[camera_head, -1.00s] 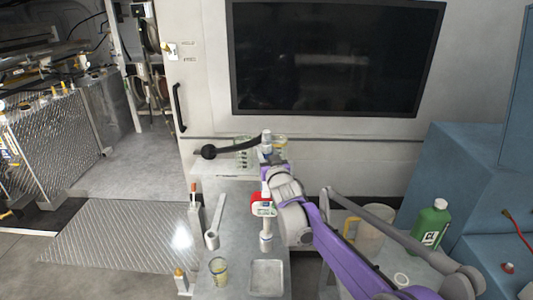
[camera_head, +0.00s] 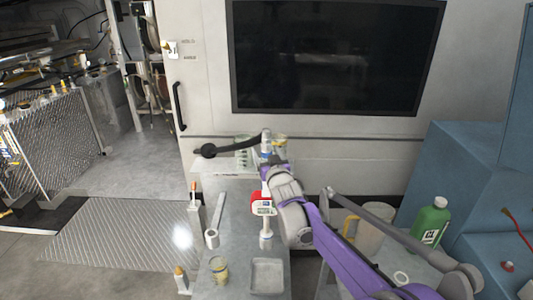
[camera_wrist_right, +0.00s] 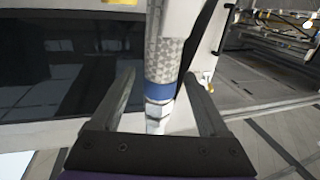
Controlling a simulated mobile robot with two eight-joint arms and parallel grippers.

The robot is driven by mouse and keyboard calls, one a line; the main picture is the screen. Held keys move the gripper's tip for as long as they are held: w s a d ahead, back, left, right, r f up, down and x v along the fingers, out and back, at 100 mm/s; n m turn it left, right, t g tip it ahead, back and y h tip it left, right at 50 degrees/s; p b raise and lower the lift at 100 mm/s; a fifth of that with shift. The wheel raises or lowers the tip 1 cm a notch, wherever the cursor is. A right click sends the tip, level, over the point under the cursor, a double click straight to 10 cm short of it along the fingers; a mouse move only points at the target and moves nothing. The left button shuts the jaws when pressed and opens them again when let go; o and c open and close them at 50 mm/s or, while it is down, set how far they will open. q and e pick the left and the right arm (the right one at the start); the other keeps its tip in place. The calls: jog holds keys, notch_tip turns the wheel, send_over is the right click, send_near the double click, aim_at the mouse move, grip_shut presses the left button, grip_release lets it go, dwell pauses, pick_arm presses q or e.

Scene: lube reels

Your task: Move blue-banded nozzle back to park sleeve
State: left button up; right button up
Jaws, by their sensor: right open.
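The blue-banded nozzle (camera_wrist_right: 160,91) stands in the right wrist view as a patterned grey shaft with a blue band and a pale lower part. It lies between the two fingers of my right gripper (camera_wrist_right: 160,78), which are open with a gap on each side. In the head view the nozzle (camera_head: 267,142) is at the far end of the bench, with a black hose arm reaching left from it. My right gripper (camera_head: 273,160) is just in front of it, its fingers hard to make out. I cannot tell which fitting is the park sleeve. My left gripper is not in view.
A red-and-white meter (camera_head: 262,206) stands left of my arm. A ringed grey tool (camera_head: 212,238), a yellowish cup (camera_head: 218,268) and a shallow tray (camera_head: 267,277) are on the bench. Orange-tipped posts (camera_head: 194,195) line its left side. A green bottle (camera_head: 431,222) and a pitcher (camera_head: 370,238) stand right.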

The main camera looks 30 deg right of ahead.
jog(key=b+v, duration=0.1)
jog(key=v, duration=1)
jog(key=s+a+f+n+g+y, duration=0.1)
jog(key=s+a+f+g, duration=0.3)
jog(key=s, duration=0.5)
jog(key=s+a+f+n+g+y, duration=0.1)
jog(key=s+a+f+g+y, duration=0.1)
jog(key=s+a+f+g, duration=0.2)
jog(key=s+a+f+n+g+y, duration=0.1)
jog(key=s+a+f+g+y, duration=0.1)
jog(key=s+a+f, duration=0.7)
jog(key=s+f+g+p, duration=0.1)
jog(key=s+f, duration=0.5)
jog(key=shift+a+g, duration=0.3)
jog(key=shift+g, duration=0.1)
